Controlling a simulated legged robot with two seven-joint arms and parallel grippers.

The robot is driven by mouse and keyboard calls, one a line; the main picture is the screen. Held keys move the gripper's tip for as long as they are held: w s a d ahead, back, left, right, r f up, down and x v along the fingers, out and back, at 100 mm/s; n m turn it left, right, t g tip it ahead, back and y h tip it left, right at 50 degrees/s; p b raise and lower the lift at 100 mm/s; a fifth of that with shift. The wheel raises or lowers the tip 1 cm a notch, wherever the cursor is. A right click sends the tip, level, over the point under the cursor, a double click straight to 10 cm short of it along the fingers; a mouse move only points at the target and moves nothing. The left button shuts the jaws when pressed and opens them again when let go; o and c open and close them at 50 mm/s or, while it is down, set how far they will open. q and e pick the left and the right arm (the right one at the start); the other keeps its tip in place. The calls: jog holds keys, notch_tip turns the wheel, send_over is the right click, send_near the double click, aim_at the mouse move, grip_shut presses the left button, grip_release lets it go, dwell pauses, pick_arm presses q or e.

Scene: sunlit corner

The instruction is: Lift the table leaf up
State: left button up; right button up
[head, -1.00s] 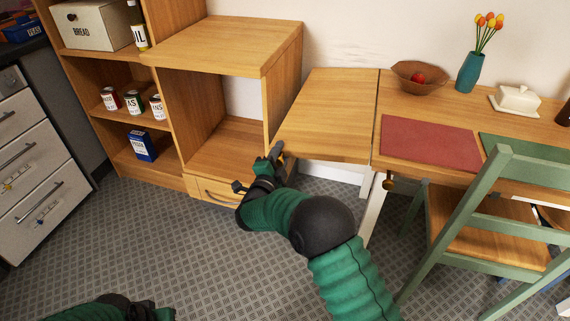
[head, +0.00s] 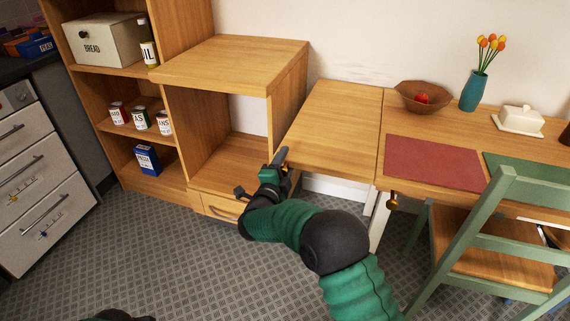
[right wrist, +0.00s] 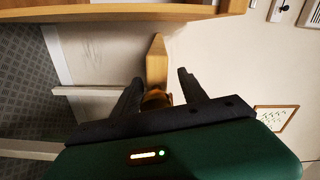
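The wooden table leaf (head: 332,125) sticks out from the left end of the table (head: 432,122), looking about level with its top, with a dark seam between them. My right gripper (head: 281,156) is at the leaf's front left corner. In the right wrist view the leaf (right wrist: 157,62) appears nearly edge-on beyond the gripper (right wrist: 160,90). A small round brown piece lies between its fingers, which stand apart with a visible gap on the right; contact is unclear. Only a dark sliver of my left arm's end (head: 125,316) shows at the bottom left edge.
An open wooden cabinet (head: 235,62) stands close to the leaf's left side. A green chair (head: 465,215) stands at the table's front. A bowl (head: 422,97), vase (head: 473,92) and red placemat (head: 434,163) are on the table. The front left floor is clear.

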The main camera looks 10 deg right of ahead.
jog(key=shift+f, duration=0.1)
jog(key=p+v, duration=0.4)
jog(key=v, duration=1.3)
jog(key=shift+w+f, duration=0.1)
jog(key=shift+w, duration=0.1)
